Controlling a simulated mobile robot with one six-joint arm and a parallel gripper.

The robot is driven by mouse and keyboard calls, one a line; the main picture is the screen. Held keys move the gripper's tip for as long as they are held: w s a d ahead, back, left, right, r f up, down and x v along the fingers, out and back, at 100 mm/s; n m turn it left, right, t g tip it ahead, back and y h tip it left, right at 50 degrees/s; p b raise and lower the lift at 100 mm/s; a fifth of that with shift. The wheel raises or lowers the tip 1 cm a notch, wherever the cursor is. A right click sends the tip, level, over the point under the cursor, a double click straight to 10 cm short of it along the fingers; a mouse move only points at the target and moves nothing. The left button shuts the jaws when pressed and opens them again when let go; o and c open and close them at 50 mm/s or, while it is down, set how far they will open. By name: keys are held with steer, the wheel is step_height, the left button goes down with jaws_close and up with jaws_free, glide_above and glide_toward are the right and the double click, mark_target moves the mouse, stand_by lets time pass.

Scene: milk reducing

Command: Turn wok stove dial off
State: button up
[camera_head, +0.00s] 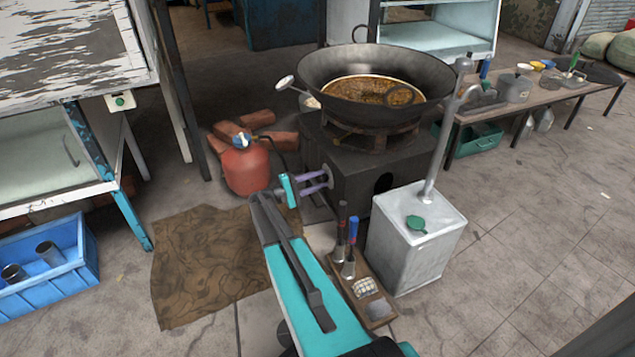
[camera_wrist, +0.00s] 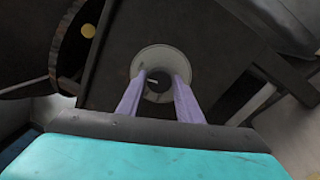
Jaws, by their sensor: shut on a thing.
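The wok stove (camera_head: 345,165) is a dark block with a wide black wok (camera_head: 330,85) on top. In the wrist view a round, pale-rimmed dial (camera_wrist: 163,54) with a dark centre stands out from the dark stove face. The two purple fingers of my gripper (camera_wrist: 160,82) reach the dial from below in the picture, one on each side, and are shut on it. In the head view my gripper (camera_head: 326,178) is at the stove's left side. The dial is mostly hidden there, and its turn angle cannot be told.
A red gas tank (camera_head: 243,168) stands left of the stove, near bricks. A metal canister (camera_head: 415,240) with a pipe stands to the right. A tray with tools (camera_head: 365,290) lies below. A brown mat (camera_head: 205,265) and blue crate (camera_head: 60,270) are to the left.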

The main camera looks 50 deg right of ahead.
steer(key=shift+w+m+b, duration=0.2)
steer(key=shift+m+b, duration=0.15)
steer(key=shift+m, duration=1.05)
steer(key=o, duration=0.9)
steer(key=shift+c, duration=0.2)
steer(key=shift+o, duration=0.9)
steer(key=shift+s, duration=0.1)
steer(key=r+p+v, duration=0.1)
steer(key=p+v, duration=0.3)
steer(key=v, duration=0.9)
steer(key=shift+a+f, duration=0.35)
steer(key=shift+f, duration=0.1)
